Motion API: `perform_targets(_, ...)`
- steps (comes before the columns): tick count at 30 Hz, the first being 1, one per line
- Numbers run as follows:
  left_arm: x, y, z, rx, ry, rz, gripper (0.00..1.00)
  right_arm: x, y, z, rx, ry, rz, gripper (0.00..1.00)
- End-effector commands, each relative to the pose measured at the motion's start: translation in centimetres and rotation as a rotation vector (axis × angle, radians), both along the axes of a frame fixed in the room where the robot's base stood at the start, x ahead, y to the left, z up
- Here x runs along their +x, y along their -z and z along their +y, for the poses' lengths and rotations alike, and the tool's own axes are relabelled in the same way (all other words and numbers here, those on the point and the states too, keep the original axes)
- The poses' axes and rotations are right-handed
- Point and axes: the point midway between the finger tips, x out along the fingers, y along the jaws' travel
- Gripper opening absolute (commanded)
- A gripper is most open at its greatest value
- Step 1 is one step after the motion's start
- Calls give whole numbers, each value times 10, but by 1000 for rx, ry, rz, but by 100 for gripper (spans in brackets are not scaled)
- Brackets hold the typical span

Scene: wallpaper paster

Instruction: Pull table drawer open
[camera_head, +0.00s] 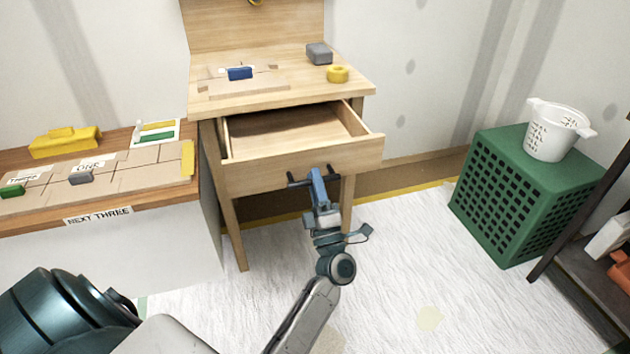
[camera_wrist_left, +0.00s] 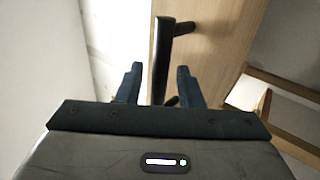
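The wooden table (camera_head: 260,103) has its drawer (camera_head: 330,155) pulled partly out; the inside looks empty. The drawer has a dark bar handle (camera_head: 297,182) on its front, which also shows in the left wrist view (camera_wrist_left: 160,50). My left gripper (camera_head: 316,180) is at the handle, in front of the drawer. In the left wrist view its two fingers (camera_wrist_left: 158,85) stand apart, one on each side of the bar, with small gaps visible. I see no clear contact. My right gripper is not in view.
A blue block (camera_head: 240,73), a grey block (camera_head: 319,53) and a yellow roll (camera_head: 337,74) lie on the tabletop. A lower bench (camera_head: 150,185) stands to the left. A green crate (camera_head: 520,195) with a white basket (camera_head: 552,135) stands right. The floor between is clear.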

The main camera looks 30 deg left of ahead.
Motion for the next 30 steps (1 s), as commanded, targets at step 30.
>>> perform_targets(30, -52, 65, -61, -1, 0, 2, 34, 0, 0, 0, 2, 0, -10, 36)
